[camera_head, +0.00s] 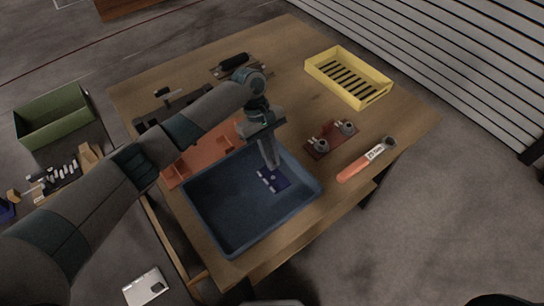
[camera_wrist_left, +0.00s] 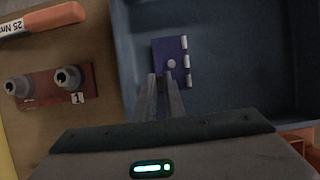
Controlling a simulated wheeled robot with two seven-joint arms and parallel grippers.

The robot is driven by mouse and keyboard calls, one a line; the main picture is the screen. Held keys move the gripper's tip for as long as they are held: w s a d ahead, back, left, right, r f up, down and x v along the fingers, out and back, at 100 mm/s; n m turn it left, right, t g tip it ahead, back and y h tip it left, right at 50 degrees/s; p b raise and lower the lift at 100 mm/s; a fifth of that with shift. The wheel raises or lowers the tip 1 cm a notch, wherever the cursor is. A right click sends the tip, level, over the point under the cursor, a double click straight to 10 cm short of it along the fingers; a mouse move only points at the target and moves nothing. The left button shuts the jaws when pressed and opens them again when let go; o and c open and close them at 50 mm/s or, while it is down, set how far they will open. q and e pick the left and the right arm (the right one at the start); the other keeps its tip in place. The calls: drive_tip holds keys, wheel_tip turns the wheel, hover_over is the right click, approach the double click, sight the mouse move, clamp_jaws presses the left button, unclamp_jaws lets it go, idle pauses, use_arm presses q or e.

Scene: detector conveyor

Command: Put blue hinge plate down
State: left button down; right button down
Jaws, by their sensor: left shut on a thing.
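The blue hinge plate (camera_head: 273,179) is a small dark blue plate with pale knuckles along one edge. It shows inside the blue bin (camera_head: 232,245), near the wall toward the red tool plate. My left gripper (camera_head: 274,166) points down into the bin and its fingertips are at the plate. In the left wrist view the plate (camera_wrist_left: 170,58) lies beyond the fingertips (camera_wrist_left: 161,82), which are close together on its near edge at a pale round peg. I cannot tell whether the plate touches the bin floor. My right gripper is not in view.
A red plate with two grey fittings (camera_head: 331,139) and an orange-handled torque tool (camera_head: 366,160) lie right of the bin. A yellow slotted tray (camera_head: 348,77) stands at the back right. A shallow orange tray (camera_head: 205,155) lies behind the bin. The bin's floor is otherwise clear.

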use_arm(q)
drive_tip(key=shift+f, duration=0.2)
drive_tip(key=shift+f, duration=0.1)
drive_tip(key=c, duration=1.8)
unclamp_jaws()
drive_tip(key=shift+c, duration=0.2)
drive_tip(key=b+v, duration=0.2)
drive_tip(key=v, duration=1)
drive_tip(key=shift+d, duration=0.1)
